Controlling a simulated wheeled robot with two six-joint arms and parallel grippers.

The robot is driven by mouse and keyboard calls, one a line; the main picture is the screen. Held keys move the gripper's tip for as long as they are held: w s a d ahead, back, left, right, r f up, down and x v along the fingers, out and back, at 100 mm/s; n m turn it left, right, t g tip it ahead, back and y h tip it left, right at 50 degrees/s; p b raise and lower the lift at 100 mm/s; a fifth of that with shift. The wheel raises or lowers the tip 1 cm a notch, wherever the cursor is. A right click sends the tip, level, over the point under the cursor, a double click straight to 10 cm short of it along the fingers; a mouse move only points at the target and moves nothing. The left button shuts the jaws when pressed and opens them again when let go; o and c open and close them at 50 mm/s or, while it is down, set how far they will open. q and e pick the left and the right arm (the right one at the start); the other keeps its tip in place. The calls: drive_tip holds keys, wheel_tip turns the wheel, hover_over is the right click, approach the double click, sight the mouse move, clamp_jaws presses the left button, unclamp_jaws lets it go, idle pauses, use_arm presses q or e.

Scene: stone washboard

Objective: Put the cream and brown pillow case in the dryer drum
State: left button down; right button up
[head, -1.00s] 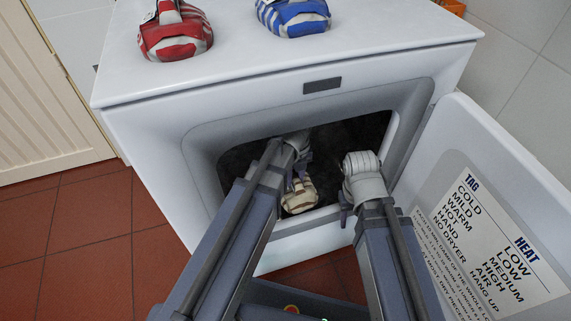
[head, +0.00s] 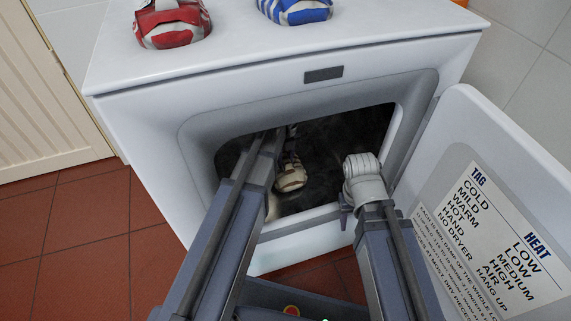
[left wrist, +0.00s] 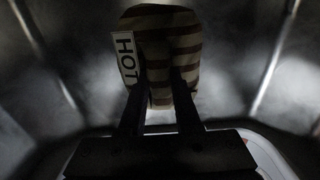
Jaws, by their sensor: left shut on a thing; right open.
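The cream and brown striped pillow case (head: 291,180) is a folded bundle inside the dark dryer drum (head: 325,165). In the left wrist view the pillow case (left wrist: 158,20) fills the upper middle and bears a white tag reading HOT. My left gripper (left wrist: 158,85) is inside the drum, shut on the pillow case, one finger each side. In the head view my left arm covers much of that gripper. My right gripper (head: 347,212) is at the right side of the drum opening, apart from the pillow case; it is open and empty.
The dryer door (head: 440,190) stands open at the right, with a tag and heat chart on it. A red and white bundle (head: 172,24) and a blue and white bundle (head: 297,10) sit on the dryer top. The tiled floor at left is clear.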

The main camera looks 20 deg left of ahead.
sight(286, 158)
use_arm(q)
drive_tip(key=shift+f, duration=0.6)
drive_tip(key=shift+r, duration=0.15)
use_arm(e)
drive_tip(key=shift+f, duration=0.45)
drive_tip(key=shift+f, duration=0.1)
use_arm(q)
drive_tip(key=c, duration=0.6)
unclamp_jaws()
wheel_tip(286, 158, up, 8)
drive_tip(key=p, duration=0.7)
drive_tip(key=shift+f, duration=0.2)
use_arm(e)
wheel_tip(286, 158, up, 8)
drive_tip(key=shift+d+f, duration=0.1)
drive_tip(key=shift+f, duration=0.05)
